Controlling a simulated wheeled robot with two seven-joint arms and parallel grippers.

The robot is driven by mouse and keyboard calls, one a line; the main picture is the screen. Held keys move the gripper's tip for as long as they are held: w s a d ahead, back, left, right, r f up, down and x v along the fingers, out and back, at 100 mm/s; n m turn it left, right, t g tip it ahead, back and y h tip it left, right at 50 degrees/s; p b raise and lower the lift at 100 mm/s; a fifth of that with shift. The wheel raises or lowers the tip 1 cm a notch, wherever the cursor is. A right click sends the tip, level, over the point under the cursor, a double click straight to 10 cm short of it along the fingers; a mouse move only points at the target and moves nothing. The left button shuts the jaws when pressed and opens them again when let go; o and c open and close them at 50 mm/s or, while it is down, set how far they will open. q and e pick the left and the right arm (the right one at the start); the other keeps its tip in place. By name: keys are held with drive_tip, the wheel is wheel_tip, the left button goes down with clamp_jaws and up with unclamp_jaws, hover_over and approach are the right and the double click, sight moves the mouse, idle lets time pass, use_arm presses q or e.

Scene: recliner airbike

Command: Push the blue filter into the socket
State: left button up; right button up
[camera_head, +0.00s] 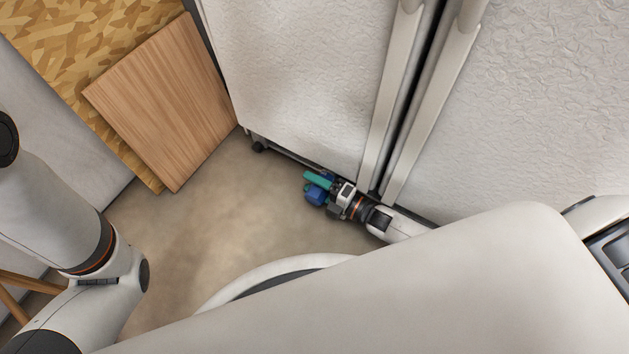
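My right gripper (326,190) is low near the floor, at the foot of the large white textured panels. A small blue part (316,195), which looks like the blue filter, is right at its fingertips. A teal-green elongated piece (318,180) lies against the blue part on its upper side. The parts are small and overlap the fingers, so I cannot tell whether the fingers are closed on the blue part or only touch it. I cannot make out the socket. My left arm comes in from the left, but its gripper is not in view.
The white fridge-like panels (300,80) with long vertical handles stand just behind the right gripper. A wooden board (165,100) leans at the upper left by a patterned tan panel (70,35). The brown floor (220,205) left of the gripper is clear.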

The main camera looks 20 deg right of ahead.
drive_tip(key=shift+s+a+r, duration=0.1)
drive_tip(key=shift+s+a, duration=0.2)
drive_tip(key=shift+a, duration=0.3)
drive_tip(key=shift+o, duration=0.5)
drive_tip(key=o, duration=0.5)
drive_tip(key=shift+a, duration=0.1)
drive_tip(key=shift+s, duration=0.1)
drive_tip(key=p+v, duration=0.5)
drive_tip(key=v, duration=0.5)
drive_tip(key=shift+s+d+r, duration=0.1)
drive_tip(key=shift+s+d, duration=0.15)
drive_tip(key=shift+d, duration=0.1)
drive_tip(key=shift+s+d, duration=0.35)
drive_tip(key=shift+s, duration=0.1)
